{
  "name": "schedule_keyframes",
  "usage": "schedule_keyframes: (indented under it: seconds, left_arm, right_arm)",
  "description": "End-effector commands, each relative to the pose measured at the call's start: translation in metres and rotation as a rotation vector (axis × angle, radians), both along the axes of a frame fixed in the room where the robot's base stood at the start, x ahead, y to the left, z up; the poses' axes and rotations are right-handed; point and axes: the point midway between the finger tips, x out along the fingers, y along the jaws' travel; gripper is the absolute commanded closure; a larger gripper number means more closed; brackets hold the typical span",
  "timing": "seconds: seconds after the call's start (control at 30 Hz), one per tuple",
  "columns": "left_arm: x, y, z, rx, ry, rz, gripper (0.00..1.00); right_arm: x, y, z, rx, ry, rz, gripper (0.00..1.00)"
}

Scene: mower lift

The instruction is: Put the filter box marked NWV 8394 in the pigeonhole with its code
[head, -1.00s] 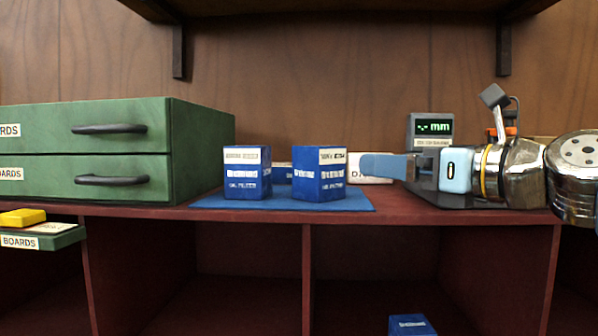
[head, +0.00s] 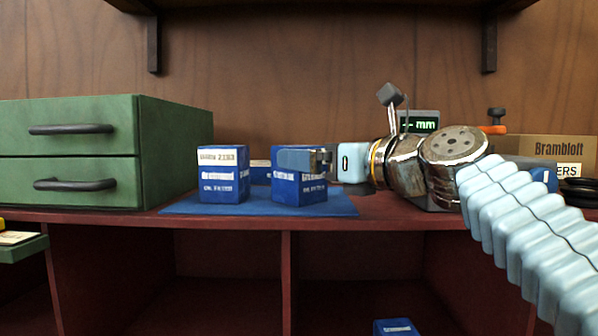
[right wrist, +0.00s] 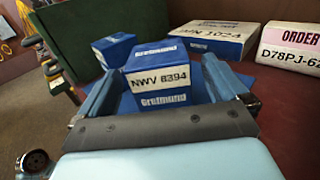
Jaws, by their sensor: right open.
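The blue filter box marked NWV 8394 (right wrist: 157,82) stands upright on the blue mat (head: 190,207). In the head view it is the right one of two front boxes (head: 299,189), its upper part covered by my gripper. My right gripper (head: 305,160) is open, with its fingers on either side of the box in the right wrist view (right wrist: 160,80). I cannot tell whether they touch it. The pigeonholes (head: 225,265) lie below the shelf edge; no code on them is readable. My left gripper is not in view.
Another blue box (head: 222,174) stands close on the left, and one lies behind (head: 260,172). A green drawer cabinet (head: 165,150) is at left. A display (head: 419,122) and a Brambloft carton (head: 550,150) are at right. A blue box (head: 396,328) sits in a lower pigeonhole.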

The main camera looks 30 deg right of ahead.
Motion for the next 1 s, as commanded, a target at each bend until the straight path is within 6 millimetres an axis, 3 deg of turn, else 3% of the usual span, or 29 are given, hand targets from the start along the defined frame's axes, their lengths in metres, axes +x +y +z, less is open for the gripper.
schedule_keyframes:
  seconds: [0.27,0.53,1.0]
  left_arm:
    - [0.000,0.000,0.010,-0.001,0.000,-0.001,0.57]
    - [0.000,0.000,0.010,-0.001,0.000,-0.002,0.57]
    - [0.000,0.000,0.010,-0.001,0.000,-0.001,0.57]
  right_arm:
    - [0.040,0.011,0.004,0.002,0.001,0.001,0.00]
    - [0.044,0.012,0.003,0.001,0.000,0.001,0.00]
    - [0.044,0.012,0.004,0.000,-0.001,0.000,0.70]
